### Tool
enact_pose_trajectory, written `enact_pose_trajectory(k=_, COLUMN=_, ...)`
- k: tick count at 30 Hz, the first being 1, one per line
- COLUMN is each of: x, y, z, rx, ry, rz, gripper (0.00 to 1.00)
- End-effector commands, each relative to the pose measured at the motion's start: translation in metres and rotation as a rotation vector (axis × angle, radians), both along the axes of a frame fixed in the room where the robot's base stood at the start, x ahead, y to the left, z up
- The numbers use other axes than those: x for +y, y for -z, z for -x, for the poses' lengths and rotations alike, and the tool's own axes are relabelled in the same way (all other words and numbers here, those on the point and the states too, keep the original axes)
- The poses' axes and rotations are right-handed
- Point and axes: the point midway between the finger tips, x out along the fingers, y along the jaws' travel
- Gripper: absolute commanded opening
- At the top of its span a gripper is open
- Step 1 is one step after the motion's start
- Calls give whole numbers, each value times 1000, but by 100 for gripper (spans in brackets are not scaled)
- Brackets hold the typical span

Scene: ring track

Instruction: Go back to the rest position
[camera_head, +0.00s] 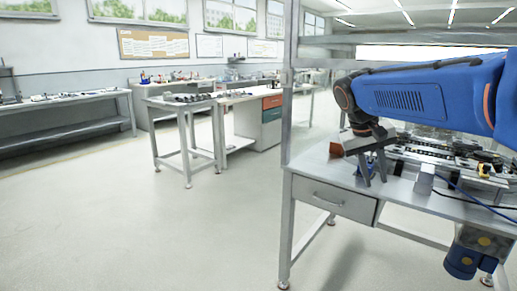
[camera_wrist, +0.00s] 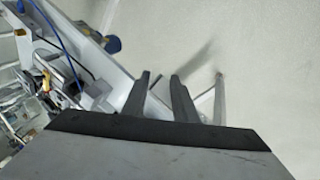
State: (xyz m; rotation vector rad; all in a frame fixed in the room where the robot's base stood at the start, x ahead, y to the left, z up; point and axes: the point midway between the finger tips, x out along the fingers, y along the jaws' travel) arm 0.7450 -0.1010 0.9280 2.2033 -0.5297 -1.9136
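My blue arm reaches in from the right in the head view, over a grey metal workbench (camera_head: 300,165). My gripper (camera_head: 373,182) hangs from its dark wrist above the bench's front part. Its two grey fingers point down with a gap between them. In the wrist view my gripper (camera_wrist: 161,75) also shows two separated fingers and nothing held between them. Behind the fingers are the bench edge and the pale floor.
The bench carries a track-like assembly (camera_head: 440,152), a small grey block (camera_head: 424,178) and cables. An upright post (camera_head: 290,110) stands at its left corner. A blue motor-like part (camera_head: 462,262) is low at right. A smaller table (camera_head: 180,103) stands farther back. The floor at left is clear.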

Motion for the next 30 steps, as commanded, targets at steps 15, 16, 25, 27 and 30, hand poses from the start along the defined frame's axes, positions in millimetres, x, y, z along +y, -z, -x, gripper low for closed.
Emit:
enact_pose_trajectory(k=15, x=8, y=69, z=146, rx=-112, ry=-125, rz=-201, gripper=26)
enact_pose_trajectory(k=16, x=9, y=74, z=154, rx=-120, ry=-132, rz=-210, gripper=26)
enact_pose_trajectory(k=25, x=23, y=131, z=223, rx=-210, ry=-183, rz=-301, gripper=26)
enact_pose_trajectory(k=27, x=26, y=142, z=234, rx=-230, ry=-191, rz=-317, gripper=26)
enact_pose_trajectory(k=30, x=29, y=155, z=246, rx=-251, ry=-201, rz=-331, gripper=26)
